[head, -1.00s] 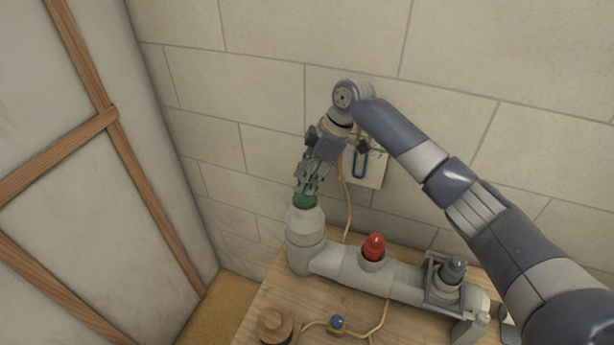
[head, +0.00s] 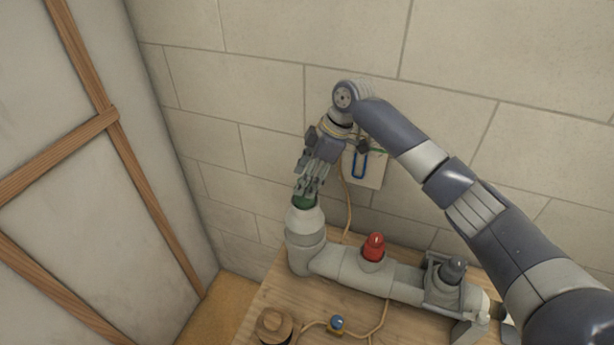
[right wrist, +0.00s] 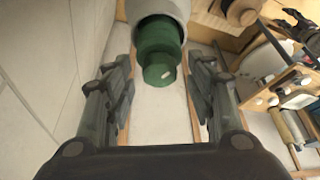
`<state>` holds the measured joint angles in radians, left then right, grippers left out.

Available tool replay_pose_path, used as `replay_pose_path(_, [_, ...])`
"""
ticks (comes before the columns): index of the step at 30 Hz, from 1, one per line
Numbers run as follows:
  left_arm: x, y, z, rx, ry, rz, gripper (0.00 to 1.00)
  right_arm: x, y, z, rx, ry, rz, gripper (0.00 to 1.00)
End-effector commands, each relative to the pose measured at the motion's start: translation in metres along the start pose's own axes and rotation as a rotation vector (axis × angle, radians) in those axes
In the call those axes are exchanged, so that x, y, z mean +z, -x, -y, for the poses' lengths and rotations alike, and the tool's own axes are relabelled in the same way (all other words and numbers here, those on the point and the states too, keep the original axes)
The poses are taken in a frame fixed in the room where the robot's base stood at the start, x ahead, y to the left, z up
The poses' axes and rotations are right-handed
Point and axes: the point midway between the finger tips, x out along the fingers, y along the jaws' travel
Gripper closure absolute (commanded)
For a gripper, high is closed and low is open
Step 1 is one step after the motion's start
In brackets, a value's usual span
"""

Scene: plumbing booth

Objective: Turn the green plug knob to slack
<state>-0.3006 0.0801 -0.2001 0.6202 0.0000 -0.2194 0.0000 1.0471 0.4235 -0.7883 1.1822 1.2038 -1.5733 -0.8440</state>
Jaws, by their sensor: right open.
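The green plug knob (head: 304,202) sits in the upright end of the grey-white pipe (head: 305,237) in the head view. It also shows in the right wrist view (right wrist: 160,55), with a small pale mark on its end. My right gripper (head: 305,193) is at the knob, pointing down from above. In the right wrist view its fingers (right wrist: 160,95) are spread apart, with the knob ahead of and between them and a gap on both sides. Its fingers partly hide the knob in the head view.
A red plug (head: 374,246) and a dark grey plug in a bracket (head: 452,270) stand along the pipe to the right. A blue knob (head: 337,322) and a round wooden piece (head: 273,325) are on the wooden bench at the front. A wall plate with a blue loop (head: 362,167) is behind my right gripper.

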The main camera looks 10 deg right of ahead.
Motion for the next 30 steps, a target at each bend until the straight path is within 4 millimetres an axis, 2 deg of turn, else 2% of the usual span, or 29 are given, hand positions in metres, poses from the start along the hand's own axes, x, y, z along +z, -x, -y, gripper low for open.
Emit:
replay_pose_path(5, [0.001, 0.0, 0.0, 0.0, 0.0, 0.001, 0.6, 0.0, 0.012, -0.001, 0.002, 0.0, -0.001, 0.49])
replay_pose_path(15, [0.0, 0.0, 0.0, 0.0, 0.0, 0.0, 0.6, 0.0, 0.082, -0.001, 0.004, 0.0, -0.001, 0.49])
replay_pose_path(19, [0.0, 0.0, 0.0, 0.0, 0.0, 0.0, 0.6, 0.0, 0.103, 0.0, 0.002, 0.0, 0.0, 0.49])
replay_pose_path(24, [0.0, 0.0, 0.0, 0.0, 0.0, 0.0, 0.6, 0.0, 0.118, 0.0, 0.001, 0.0, -0.001, 0.49])
replay_pose_path(30, [-0.001, 0.0, 0.0, 0.0, 0.0, 0.0, 0.6, 0.0, 0.12, 0.0, 0.0, 0.0, -0.001, 0.49])
